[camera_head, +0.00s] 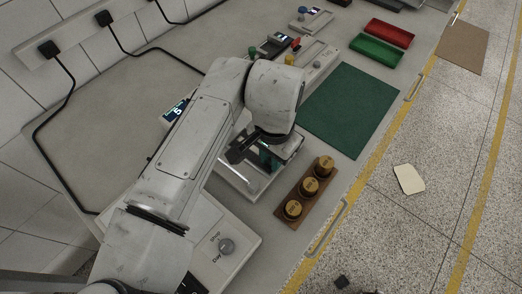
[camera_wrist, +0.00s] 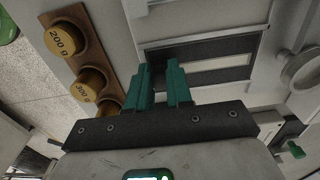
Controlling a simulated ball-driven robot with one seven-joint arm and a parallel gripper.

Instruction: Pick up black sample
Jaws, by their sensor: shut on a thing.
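My gripper (camera_wrist: 161,70) has two green fingers, with a narrow gap between them in the wrist view. In the head view my gripper (camera_head: 265,156) is over a small bench device with a clear front, left of the weights. My wrist hides most of the sample there.
A wooden block (camera_head: 303,193) with several brass weights stands close to the right of my gripper. A green mat (camera_head: 350,108) lies clear behind it. Green (camera_head: 376,50) and red (camera_head: 389,32) trays are farther back. A device with a knob (camera_head: 226,246) is in front.

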